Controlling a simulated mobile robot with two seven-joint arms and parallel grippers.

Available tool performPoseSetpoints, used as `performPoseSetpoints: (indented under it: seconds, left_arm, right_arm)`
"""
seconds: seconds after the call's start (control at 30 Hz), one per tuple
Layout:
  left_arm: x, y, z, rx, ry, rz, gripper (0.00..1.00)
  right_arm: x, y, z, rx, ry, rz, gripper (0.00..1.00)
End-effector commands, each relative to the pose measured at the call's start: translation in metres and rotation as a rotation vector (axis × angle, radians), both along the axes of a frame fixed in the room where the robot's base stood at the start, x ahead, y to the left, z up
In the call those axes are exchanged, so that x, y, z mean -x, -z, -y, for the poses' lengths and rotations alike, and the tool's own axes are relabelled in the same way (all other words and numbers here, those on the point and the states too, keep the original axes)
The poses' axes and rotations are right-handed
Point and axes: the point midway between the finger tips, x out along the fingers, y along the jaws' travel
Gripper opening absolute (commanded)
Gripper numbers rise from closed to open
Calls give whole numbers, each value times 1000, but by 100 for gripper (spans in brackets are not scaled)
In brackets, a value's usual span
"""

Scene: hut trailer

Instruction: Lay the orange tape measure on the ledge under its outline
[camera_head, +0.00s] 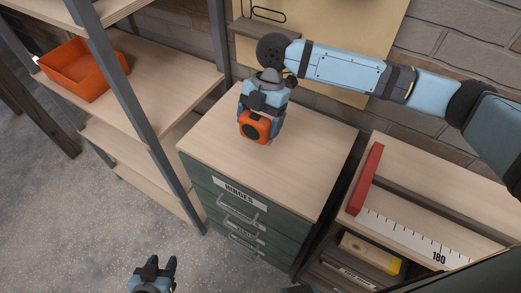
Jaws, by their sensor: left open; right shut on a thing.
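The orange tape measure (255,126) with a dark round centre is in my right gripper (262,108), over the wooden top of the green drawer cabinet. I cannot tell whether it touches the top. My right arm comes in from the right, and its gripper is shut on the tape measure, hiding part of it. A narrow grey ledge (246,31) sticks out from the tan board at the back, partly hidden by my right wrist. A black outline (268,14) shows on the board just above it. My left gripper (153,264) is open and empty, low at the bottom edge.
The cabinet top (310,165) is otherwise clear. A shelf rack with a dark post (142,108) stands left and holds an orange bin (82,70). At right, a lower shelf bears a red bar (366,180) and a white ruler (415,238).

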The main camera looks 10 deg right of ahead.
Motion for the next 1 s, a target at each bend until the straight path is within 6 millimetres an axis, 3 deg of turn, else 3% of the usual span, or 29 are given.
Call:
performPoseSetpoints:
  seconds: [0.2,0.4,1.0]
  left_arm:
    - [0,-5,0,-1,1,0,43]
    - [-3,-10,0,0,1,5,43]
    - [-3,-15,0,0,0,8,43]
  right_arm:
    - [0,60,0,2,1,-3,45]
    - [0,104,0,1,1,-1,45]
    - [0,165,0,0,-2,3,45]
